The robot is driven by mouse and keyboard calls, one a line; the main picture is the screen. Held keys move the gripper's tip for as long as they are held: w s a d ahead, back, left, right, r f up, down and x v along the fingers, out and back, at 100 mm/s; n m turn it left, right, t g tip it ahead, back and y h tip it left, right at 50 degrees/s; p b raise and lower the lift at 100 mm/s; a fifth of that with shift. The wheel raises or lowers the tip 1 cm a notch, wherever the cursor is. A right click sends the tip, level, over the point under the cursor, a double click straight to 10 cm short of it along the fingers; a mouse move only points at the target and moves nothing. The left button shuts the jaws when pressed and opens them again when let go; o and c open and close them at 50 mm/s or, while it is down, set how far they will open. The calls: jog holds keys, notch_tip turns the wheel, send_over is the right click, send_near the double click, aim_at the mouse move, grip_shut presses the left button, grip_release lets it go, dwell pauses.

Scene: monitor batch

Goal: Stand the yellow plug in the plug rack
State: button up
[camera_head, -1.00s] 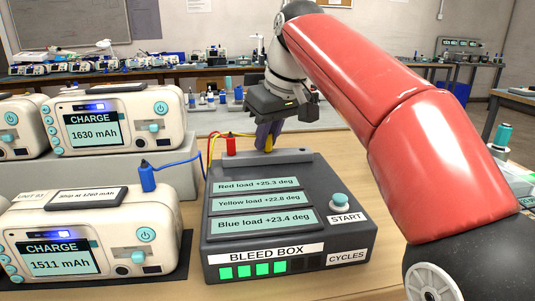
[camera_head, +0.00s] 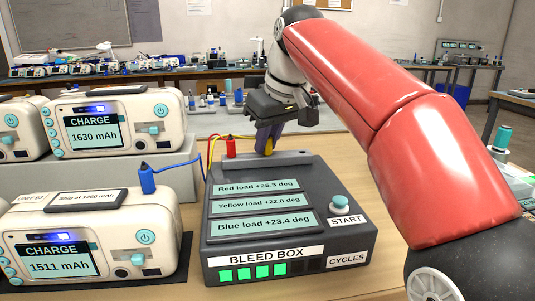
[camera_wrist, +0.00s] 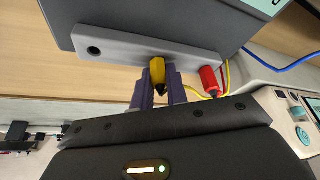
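The yellow plug (camera_wrist: 157,74) is between the purple fingers of my gripper (camera_wrist: 159,84), which is shut on it. It is upright at the middle of the grey plug rack (camera_wrist: 122,47), the bar along the back of the bleed box. In the head view, the yellow plug (camera_head: 268,148) shows partly behind the fingers (camera_head: 267,137), just behind the rack's top edge (camera_head: 290,158). I cannot tell how deep its lower end sits. The red plug (camera_wrist: 209,79) stands at one end of the rack, and an empty hole (camera_wrist: 94,50) shows at the other.
The bleed box (camera_head: 265,245) stands on the wooden table (camera_head: 350,168). Chargers (camera_head: 85,235) crowd the left side. A blue plug (camera_head: 147,179) with a blue cable stands on the lower charger. Yellow and red cables run beside the rack.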

jog(key=o, duration=0.5)
